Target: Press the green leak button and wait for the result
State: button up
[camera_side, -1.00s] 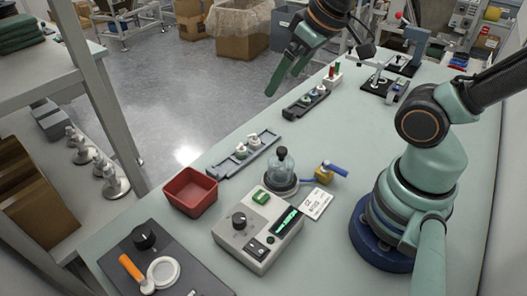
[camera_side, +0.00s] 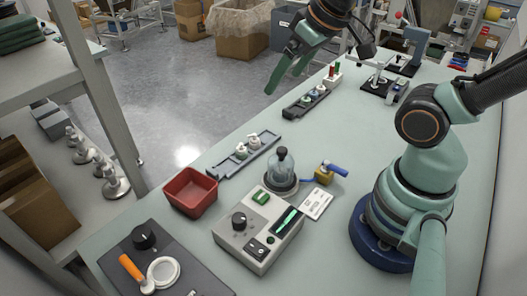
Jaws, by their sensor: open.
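The leak tester (camera_side: 250,250) is a light grey box on the table, in the middle foreground. A glass bell jar (camera_side: 283,168) with a black knob stands on a round base just behind the box. My gripper (camera_side: 281,78) hangs high at the top of the view, far behind the tester and away from the button. Its green fingers are apart, with nothing seen between them.
A red bin (camera_side: 191,192) stands left of the tester. A grey tray (camera_side: 243,154) with white caps and a dark rack (camera_side: 311,101) lie along the table's far edge. A yellow valve with a blue lever (camera_side: 327,172) and a white card (camera_side: 316,204) lie right of the jar.

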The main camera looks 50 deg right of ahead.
grip_shut()
dwell(1.5)
